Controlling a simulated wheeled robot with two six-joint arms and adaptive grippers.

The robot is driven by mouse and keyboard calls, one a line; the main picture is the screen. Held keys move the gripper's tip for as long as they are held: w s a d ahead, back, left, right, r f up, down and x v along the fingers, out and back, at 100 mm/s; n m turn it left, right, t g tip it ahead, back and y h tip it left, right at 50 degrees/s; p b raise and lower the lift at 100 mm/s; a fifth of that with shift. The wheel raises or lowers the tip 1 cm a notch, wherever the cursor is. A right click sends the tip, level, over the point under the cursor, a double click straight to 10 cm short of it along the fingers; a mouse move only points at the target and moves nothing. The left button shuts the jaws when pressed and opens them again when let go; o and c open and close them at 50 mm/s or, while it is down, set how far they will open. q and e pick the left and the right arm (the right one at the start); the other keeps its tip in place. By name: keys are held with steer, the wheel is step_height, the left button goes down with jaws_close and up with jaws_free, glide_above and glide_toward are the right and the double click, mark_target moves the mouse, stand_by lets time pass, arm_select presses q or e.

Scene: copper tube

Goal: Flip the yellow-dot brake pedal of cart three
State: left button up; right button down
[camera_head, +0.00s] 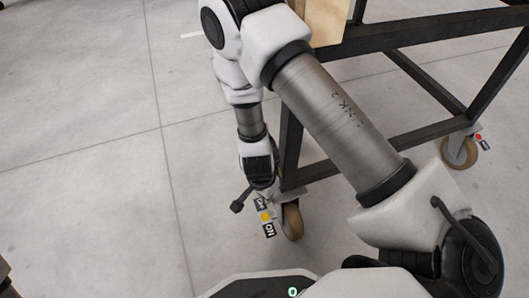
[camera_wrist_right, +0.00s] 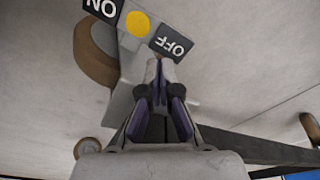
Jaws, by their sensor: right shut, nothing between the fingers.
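The yellow-dot brake pedal (camera_head: 265,217) is on a caster at the near corner of a black-framed cart. In the right wrist view its yellow dot (camera_wrist_right: 138,23) sits between a black ON plate (camera_wrist_right: 102,8) and a black OFF plate (camera_wrist_right: 171,44). My right gripper (camera_head: 262,193) points down just above the OFF end in the head view. In the right wrist view the right gripper (camera_wrist_right: 158,68) is shut and empty, its tips right by the OFF plate; I cannot tell whether they touch it. My left gripper is out of view.
The cart's black frame (camera_head: 440,122) rises just right of my right gripper. The brown caster wheel (camera_head: 292,221) stands beside the pedal. Another caster (camera_head: 458,152) with a red-dot pedal (camera_head: 479,137) is farther right. Floor to the left is clear.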

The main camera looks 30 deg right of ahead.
steer(key=shift+f+b, duration=0.95)
steer(key=shift+f, duration=0.5)
stand_by(0.4)
step_height(320, 180, up, 7)
steer(key=p, duration=0.7)
stand_by(0.5)
